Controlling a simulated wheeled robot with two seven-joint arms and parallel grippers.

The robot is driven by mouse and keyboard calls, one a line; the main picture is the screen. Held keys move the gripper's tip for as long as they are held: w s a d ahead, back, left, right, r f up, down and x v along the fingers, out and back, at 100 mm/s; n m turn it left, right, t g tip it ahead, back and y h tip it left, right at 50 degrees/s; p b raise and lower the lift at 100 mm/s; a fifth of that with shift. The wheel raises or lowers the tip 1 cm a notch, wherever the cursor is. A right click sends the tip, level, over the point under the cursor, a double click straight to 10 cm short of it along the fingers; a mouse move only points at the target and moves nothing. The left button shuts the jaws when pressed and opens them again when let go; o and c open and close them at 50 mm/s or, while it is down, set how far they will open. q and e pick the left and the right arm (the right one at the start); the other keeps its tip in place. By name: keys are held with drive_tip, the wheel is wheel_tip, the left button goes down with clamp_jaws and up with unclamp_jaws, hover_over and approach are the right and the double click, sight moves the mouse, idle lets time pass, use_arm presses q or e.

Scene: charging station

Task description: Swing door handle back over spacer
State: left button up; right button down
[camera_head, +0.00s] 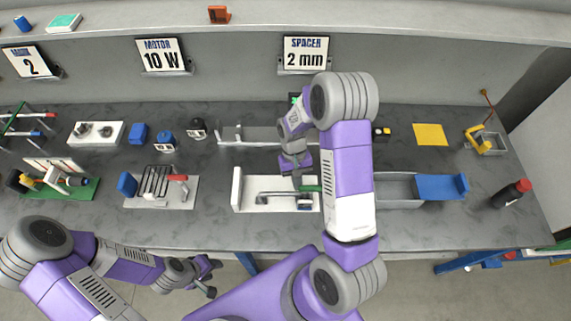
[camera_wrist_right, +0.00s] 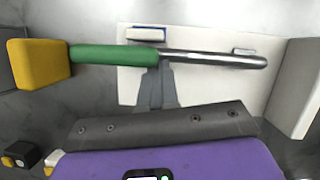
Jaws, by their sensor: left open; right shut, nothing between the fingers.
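The door handle is a metal rod (camera_wrist_right: 215,58) with a green grip (camera_wrist_right: 115,54). It lies along a white base plate (camera_wrist_right: 200,85); its green end also shows in the head view (camera_head: 311,188). A small blue block with a pale top (camera_wrist_right: 147,35), perhaps the spacer, sits close beside the handle; I cannot tell if they touch. My right gripper (camera_wrist_right: 160,72) is shut and empty, its fingertips at the handle where grip meets rod; contact is unclear. My left gripper (camera_head: 211,279) is open, in front of the bench, away from the fixture.
A yellow block (camera_wrist_right: 40,65) stands by the grip's end in the wrist view. An upright end block (camera_wrist_right: 297,90) rises at the plate's other end. A red-handled rack (camera_head: 160,187) stands left, a grey and blue tray (camera_head: 440,187) right. Bare bench lies between.

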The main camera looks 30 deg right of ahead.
drive_tip(key=v, duration=0.7)
drive_tip(key=shift+r+p, duration=0.3)
drive_tip(key=shift+p, duration=0.05)
drive_tip(key=shift+w+r, duration=0.1)
